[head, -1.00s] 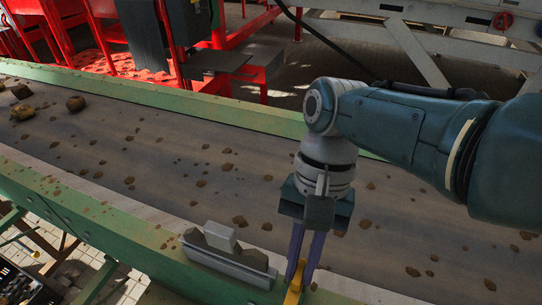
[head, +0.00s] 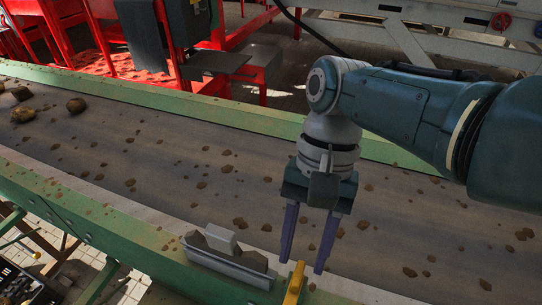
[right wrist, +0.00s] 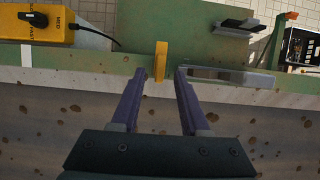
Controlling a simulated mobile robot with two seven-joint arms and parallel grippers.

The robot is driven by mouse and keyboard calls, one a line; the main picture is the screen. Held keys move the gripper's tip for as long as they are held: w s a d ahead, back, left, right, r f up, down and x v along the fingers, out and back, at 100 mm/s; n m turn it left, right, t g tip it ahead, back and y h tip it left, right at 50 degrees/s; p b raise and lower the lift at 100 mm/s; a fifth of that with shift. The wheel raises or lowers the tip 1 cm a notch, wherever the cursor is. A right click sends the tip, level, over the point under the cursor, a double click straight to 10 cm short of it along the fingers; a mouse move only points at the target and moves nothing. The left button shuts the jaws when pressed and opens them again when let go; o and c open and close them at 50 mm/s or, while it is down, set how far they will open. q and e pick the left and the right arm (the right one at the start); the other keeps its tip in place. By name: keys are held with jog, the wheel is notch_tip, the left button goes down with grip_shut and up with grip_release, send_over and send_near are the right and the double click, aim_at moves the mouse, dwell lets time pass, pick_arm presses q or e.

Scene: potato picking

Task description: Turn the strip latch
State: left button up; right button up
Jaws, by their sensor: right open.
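The yellow strip latch (head: 293,285) is a short bar on the near green rail of the conveyor, at the bottom of the head view. It also shows in the right wrist view (right wrist: 160,62), where its length runs up and down the picture, across the rail. My right gripper (head: 303,263) is open and empty, pointing down above the rail beside the latch. In the right wrist view its purple fingers (right wrist: 160,74) are spread, with the latch between and just beyond the tips, apart from both. My left gripper is out of view.
A grey metal holder with a pale block (head: 222,239) sits on the rail left of the latch. Dirt clods and several potatoes (head: 76,105) lie on the belt. A yellow control box (right wrist: 35,25) shows in the right wrist view.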

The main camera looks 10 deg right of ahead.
jog(key=p+v, duration=0.1)
jog(key=v, duration=0.6)
